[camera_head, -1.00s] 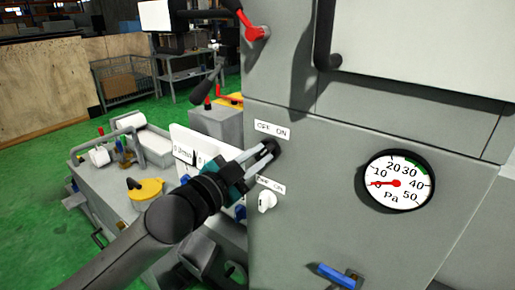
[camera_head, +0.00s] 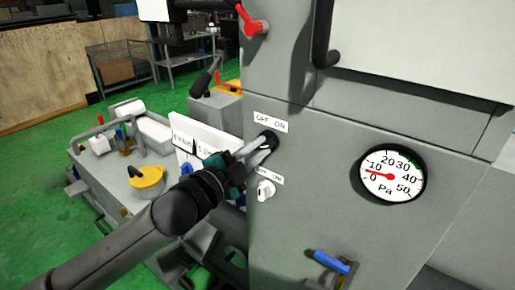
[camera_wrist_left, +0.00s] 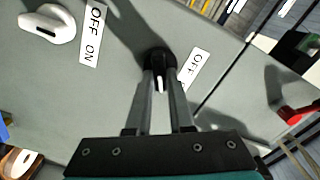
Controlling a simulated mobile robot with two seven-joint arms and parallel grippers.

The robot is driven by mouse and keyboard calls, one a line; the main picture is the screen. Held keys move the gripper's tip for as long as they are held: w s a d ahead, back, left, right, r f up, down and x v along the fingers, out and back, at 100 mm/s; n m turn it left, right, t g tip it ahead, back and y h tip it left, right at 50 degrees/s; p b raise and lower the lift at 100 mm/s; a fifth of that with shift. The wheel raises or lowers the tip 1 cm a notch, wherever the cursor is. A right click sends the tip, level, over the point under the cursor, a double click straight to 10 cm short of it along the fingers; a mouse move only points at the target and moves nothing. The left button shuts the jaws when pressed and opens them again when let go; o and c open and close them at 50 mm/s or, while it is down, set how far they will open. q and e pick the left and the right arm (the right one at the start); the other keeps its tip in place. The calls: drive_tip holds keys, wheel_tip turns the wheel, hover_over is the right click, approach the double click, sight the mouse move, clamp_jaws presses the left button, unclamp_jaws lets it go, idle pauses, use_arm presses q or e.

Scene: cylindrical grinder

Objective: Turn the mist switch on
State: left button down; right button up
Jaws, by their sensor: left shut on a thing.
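A black rotary knob (camera_head: 269,138) sits on the grey machine panel under an upper OFF/ON label (camera_head: 270,121). My left gripper (camera_head: 264,146) is shut on this knob, its two fingers on either side of it. In the left wrist view the black knob (camera_wrist_left: 160,60) shows between the fingertips, with a white mark on it; one finger side partly covers the OFF/ON label (camera_wrist_left: 193,68) beside it. A white knob (camera_head: 265,191) sits below, under a second OFF/ON label (camera_head: 270,176), apart from the gripper. I cannot read which knob is mist. My right gripper is not in view.
A round pressure gauge (camera_head: 392,175) marked Pa is to the right, its red needle low on the scale. A blue-handled valve (camera_head: 332,262) is below. A red-tipped lever (camera_head: 252,24) stands above. The machine bed with a yellow part (camera_head: 147,178) lies left.

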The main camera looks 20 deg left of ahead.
use_arm(q)
drive_tip(key=c, duration=0.8)
unclamp_jaws()
drive_tip(key=p+v, duration=0.1)
drive_tip(key=v, duration=1.4)
drive_tip(key=shift+s, duration=0.15)
drive_tip(key=shift+a, duration=0.1)
